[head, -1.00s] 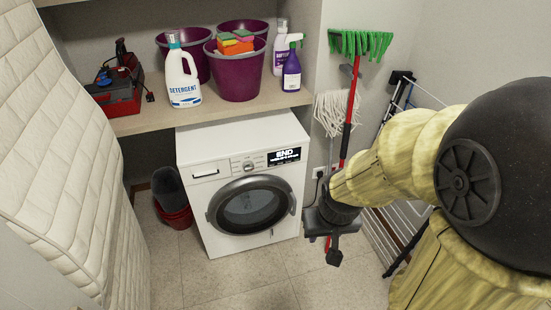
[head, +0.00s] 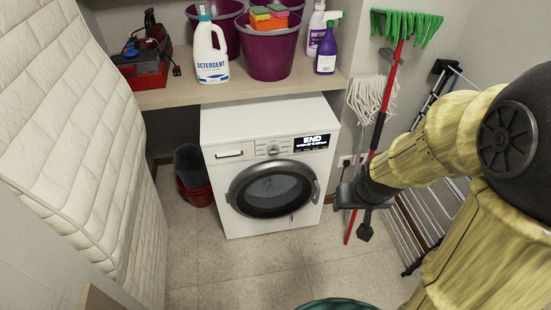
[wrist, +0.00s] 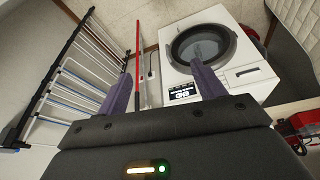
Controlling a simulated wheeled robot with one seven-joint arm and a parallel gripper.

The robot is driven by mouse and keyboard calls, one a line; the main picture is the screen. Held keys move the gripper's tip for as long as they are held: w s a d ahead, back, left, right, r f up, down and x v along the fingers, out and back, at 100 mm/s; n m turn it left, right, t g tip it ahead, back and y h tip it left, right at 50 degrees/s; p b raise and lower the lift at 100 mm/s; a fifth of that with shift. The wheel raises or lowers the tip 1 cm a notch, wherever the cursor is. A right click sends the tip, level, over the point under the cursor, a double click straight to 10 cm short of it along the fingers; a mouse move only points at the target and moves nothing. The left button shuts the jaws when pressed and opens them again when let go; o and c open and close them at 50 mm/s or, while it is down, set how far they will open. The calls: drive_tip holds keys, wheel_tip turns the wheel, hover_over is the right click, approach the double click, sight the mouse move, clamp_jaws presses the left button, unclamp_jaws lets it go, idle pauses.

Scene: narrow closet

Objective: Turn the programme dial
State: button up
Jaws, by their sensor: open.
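The programme dial (head: 273,149) is a small round knob on the front panel of the white washing machine (head: 222,130), between the drawer and a lit display (head: 312,142) reading "END". My gripper (head: 356,214) is right of the machine in the head view, clear of the dial. In the wrist view my gripper (wrist: 161,82) shows two separated fingers with nothing between them. The machine (wrist: 252,90) appears there upside down, beyond the right finger. Its display (wrist: 183,91) is visible, but the dial is hidden or too unclear behind that finger. The machine's round door (head: 270,190) appears shut.
A shelf (head: 170,97) above the machine holds purple buckets and bottles. A mop (head: 372,98), a red-handled broom (head: 382,115) and a drying rack (head: 420,225) stand at right. A mattress (head: 70,130) lines the left. Floor (head: 240,265) before the machine is clear.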

sight(275, 154)
drive_tip(key=w+a+f+n+t+y+b, duration=0.2)
drive_tip(key=w+a+f+t+b, duration=0.2)
drive_tip(key=w+f+b, duration=0.3)
drive_tip(key=w+a+f+n+t+y+b, duration=0.2)
drive_tip(key=w+a+f+t+b, duration=0.2)
drive_tip(key=w+a+f+b, duration=0.3)
drive_tip(key=w+a+f+n+t+y+b, duration=0.1)
drive_tip(key=w+a+f+t+b, duration=0.3)
drive_tip(key=w+f, duration=0.9)
drive_tip(key=a+f+y+b, duration=0.1)
drive_tip(key=f+b, duration=0.1)
drive_tip(key=b, duration=0.1)
drive_tip(key=shift+w+a+n+t+y, duration=0.2)
drive_tip(key=shift+w+n+t+y, duration=0.1)
drive_tip(key=shift+n+y, duration=0.1)
drive_tip(key=shift+s+r, duration=0.1)
drive_tip(key=b+x, duration=0.1)
drive_tip(key=x, duration=1.6)
drive_tip(key=shift+a, duration=0.1)
drive_tip(key=shift+c, duration=0.4)
drive_tip(key=c, duration=0.9)
